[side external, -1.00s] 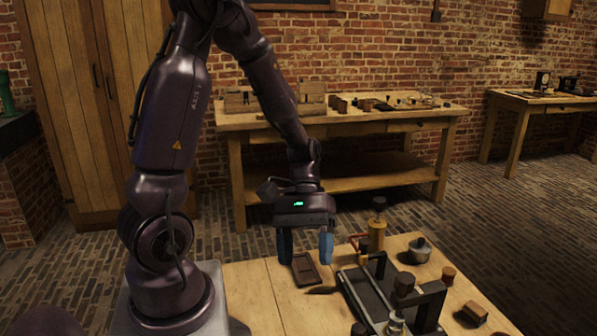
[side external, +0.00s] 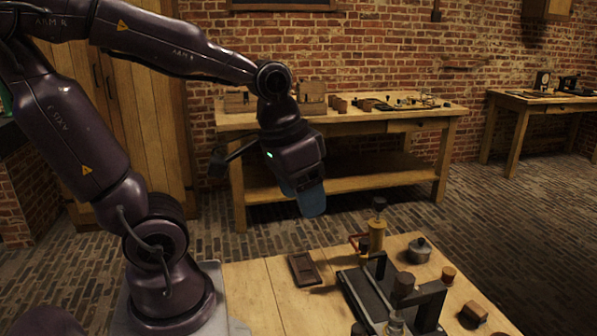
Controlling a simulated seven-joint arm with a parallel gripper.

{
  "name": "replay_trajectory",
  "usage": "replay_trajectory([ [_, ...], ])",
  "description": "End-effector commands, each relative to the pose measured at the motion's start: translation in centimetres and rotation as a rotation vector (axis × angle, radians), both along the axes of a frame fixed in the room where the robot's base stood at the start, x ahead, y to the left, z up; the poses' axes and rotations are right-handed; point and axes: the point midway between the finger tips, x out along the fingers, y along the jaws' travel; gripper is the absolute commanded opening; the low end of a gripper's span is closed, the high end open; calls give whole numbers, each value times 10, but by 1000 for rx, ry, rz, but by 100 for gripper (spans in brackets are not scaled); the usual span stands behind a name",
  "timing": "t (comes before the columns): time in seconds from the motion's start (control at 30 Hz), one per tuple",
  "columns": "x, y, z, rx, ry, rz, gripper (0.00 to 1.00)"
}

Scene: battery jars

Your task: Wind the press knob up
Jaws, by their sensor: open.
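A dark press (side external: 432,294) stands at the right of the near bench, with a black upright frame. A dark round knob (side external: 403,283) shows at its top; how far it is wound cannot be told. My gripper (side external: 305,203) is up in the air, left of and well above the press, tilted, with blue fingers. It is open with nothing seen between the fingers. One finger largely hides the other. The gripper is clear of the press and the bench.
A brass cylinder (side external: 377,232) with a dark top stands behind the press. A flat brown tray (side external: 304,269) lies left. The bench's left front is clear.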

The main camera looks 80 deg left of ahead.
Motion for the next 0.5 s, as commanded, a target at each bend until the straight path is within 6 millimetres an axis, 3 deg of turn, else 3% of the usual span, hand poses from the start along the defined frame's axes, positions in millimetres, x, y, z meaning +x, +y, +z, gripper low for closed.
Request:
replay_trajectory([
  [0.3,-9,-19,36,54,-187,-124,63],
  [0.5,-11,-27,44,54,-231,-160,63],
])
